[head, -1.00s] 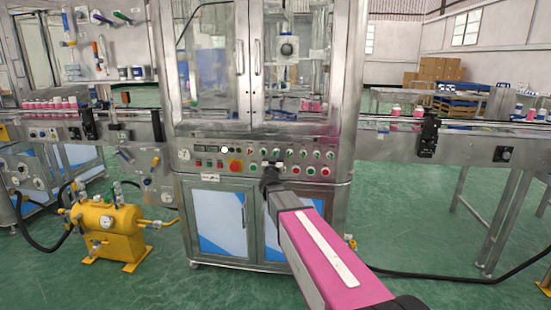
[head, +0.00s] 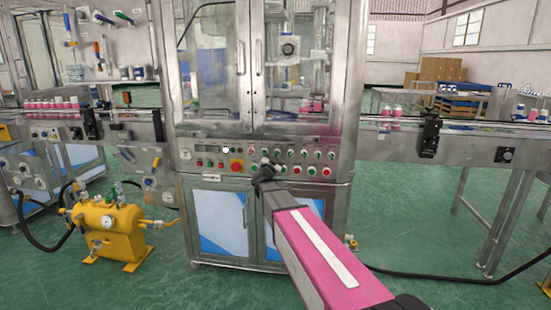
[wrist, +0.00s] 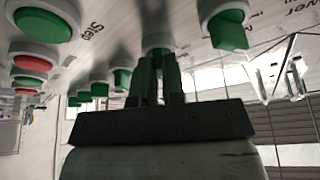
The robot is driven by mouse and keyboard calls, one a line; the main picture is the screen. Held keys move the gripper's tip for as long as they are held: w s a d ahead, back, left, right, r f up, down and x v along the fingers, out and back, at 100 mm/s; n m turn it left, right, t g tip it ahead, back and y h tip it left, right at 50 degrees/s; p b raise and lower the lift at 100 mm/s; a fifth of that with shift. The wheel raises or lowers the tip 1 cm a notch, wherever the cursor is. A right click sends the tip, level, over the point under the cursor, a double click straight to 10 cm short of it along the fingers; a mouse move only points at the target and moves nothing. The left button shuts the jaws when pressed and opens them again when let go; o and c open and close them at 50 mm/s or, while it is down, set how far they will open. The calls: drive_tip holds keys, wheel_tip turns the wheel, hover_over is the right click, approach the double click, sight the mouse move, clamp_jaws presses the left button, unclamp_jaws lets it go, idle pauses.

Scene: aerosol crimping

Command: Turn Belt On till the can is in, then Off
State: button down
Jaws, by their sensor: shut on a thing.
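My gripper (head: 264,168) is at the control panel (head: 210,153) of the steel crimping machine. In the wrist view my gripper (wrist: 158,75) has its fingers closed on a green knob (wrist: 158,40). The knob's label is not readable, so I cannot tell by its lettering that it is Belt. Two pink cans (head: 392,111) with white tops stand close together on the right conveyor belt (head: 465,127). More pink cans (head: 312,106) show behind the glass doors, partly hidden by frames and reflections.
Green and red buttons (wrist: 36,57) and other green knobs (wrist: 228,28) sit close around my gripper. Several pink cans (head: 50,104) stand on the left conveyor. A yellow pump unit (head: 108,232) is on the floor at left. A black hose (head: 455,276) lies at right.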

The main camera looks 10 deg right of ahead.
idle(0.3)
drive_tip(key=c, duration=1.2)
unclamp_jaws()
drive_tip(key=v, duration=1.1)
drive_tip(key=shift+w, duration=0.1)
